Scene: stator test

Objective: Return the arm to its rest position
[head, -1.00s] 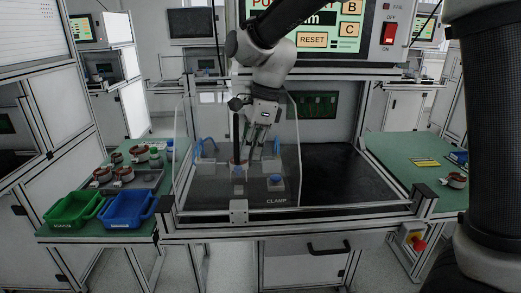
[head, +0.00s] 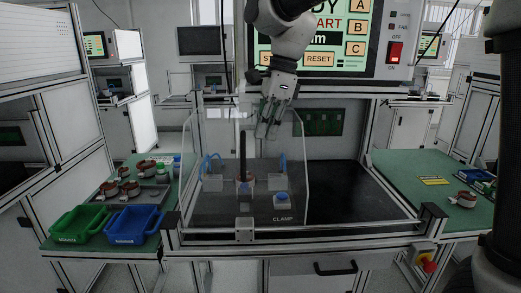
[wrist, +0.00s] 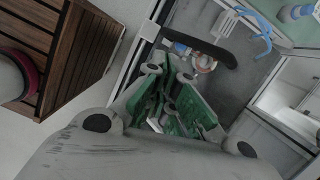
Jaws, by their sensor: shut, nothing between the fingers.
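My gripper (head: 268,130) hangs from my arm above the test station, in front of the screen's lower edge. It is shut and empty. In the wrist view the gripper (wrist: 165,115) shows its fingers together, with green pads. Below it, inside the clear guard (head: 305,175), a stator (head: 246,183) sits around the black post (head: 242,150) of the fixture. The gripper is above and right of the stator, apart from it. The stator also shows in the wrist view (wrist: 205,64).
Left, a green bench holds a green bin (head: 80,222), a blue bin (head: 133,224) and several stators (head: 130,188). Right, another stator (head: 463,199) lies on a green bench. The black worktop (head: 345,195) is clear.

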